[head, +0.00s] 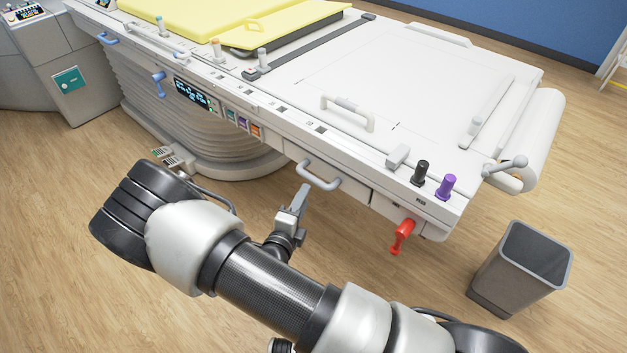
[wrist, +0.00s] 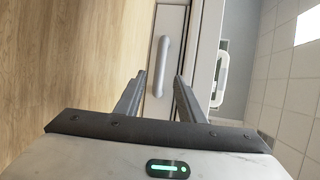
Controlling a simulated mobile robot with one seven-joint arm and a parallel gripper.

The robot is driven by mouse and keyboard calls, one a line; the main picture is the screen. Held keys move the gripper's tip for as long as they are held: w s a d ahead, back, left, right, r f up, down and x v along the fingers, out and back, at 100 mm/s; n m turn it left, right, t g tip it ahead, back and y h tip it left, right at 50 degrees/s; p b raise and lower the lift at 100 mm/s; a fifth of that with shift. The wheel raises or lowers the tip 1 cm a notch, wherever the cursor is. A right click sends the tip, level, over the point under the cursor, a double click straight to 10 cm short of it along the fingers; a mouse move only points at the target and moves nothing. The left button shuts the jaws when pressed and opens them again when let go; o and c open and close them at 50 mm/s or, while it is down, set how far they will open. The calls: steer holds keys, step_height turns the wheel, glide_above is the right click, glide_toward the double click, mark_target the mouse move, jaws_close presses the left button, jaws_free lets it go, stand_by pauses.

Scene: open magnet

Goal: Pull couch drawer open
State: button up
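The couch drawer (head: 350,184) is a pale front under the edge of the white couch top (head: 395,85), and it looks shut. Its grey bar handle (head: 320,183) sticks out from the front. In the wrist view the handle (wrist: 160,62) runs up and down the picture, ahead of and between my two fingers. My gripper (head: 303,190) is just left of and below the handle in the head view. My gripper (wrist: 158,78) is open with nothing gripped. I cannot tell whether the fingertips reach around the bar.
A red lever (head: 402,236) hangs under the couch right of the drawer. Black (head: 420,172) and purple (head: 446,187) knobs stand on the couch edge. A grey bin (head: 520,270) stands at the right. The wooden floor (head: 60,215) at the left is clear.

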mark_target(313, 179)
steer(key=b+x, duration=0.1)
steer(key=x, duration=0.9)
steer(key=shift+w, duration=0.1)
jaws_close()
